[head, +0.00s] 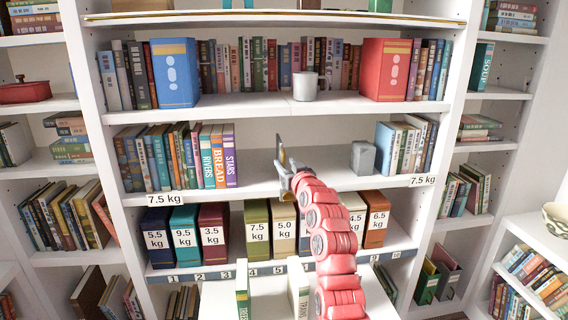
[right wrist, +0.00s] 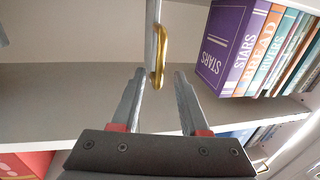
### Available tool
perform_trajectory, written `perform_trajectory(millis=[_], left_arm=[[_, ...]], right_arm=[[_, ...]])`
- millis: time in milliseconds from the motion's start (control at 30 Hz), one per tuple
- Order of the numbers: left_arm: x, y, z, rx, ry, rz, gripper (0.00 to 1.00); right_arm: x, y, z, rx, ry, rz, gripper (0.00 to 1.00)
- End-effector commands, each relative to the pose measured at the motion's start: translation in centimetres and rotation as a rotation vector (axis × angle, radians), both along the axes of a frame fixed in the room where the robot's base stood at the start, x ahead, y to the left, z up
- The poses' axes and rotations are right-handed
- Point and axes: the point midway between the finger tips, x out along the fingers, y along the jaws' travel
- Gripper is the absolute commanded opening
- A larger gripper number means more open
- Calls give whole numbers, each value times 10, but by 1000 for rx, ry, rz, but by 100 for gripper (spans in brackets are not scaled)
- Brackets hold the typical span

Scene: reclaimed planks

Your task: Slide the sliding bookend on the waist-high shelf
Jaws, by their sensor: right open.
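The sliding bookend is a thin upright grey plate (head: 279,149) on the middle shelf (head: 254,168), in the gap right of the left row of books. In the right wrist view the plate (right wrist: 152,30) is edge-on, with a gold handle (right wrist: 161,50). My right gripper (head: 284,166) is at the bookend and partly hides it in the head view. In the right wrist view its two fingers (right wrist: 158,78) are open, one on each side of the handle's near end, with gaps showing. My left gripper is not in view.
The left row ends in a purple STARS book (head: 229,156), apart from the bookend. A grey block (head: 363,157) stands before the right row of books (head: 405,145). Bare shelf lies on both sides of the bookend.

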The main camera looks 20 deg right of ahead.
Motion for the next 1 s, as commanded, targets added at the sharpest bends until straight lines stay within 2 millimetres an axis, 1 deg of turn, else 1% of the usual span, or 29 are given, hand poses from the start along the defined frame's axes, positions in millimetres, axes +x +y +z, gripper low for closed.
perform_trajectory(millis=[33,367,600,700,833,1000], left_arm=[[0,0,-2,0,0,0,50],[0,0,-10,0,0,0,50],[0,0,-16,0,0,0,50],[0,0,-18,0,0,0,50],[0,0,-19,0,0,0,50],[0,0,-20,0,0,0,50]], right_arm=[[-8,1,0,-1,-4,0,44],[-61,5,-2,-1,0,-1,44],[-105,8,-1,-1,-1,-1,44],[-120,9,-2,-1,0,-2,44],[-135,11,0,-1,0,-1,44],[-144,12,0,0,1,-1,44]])
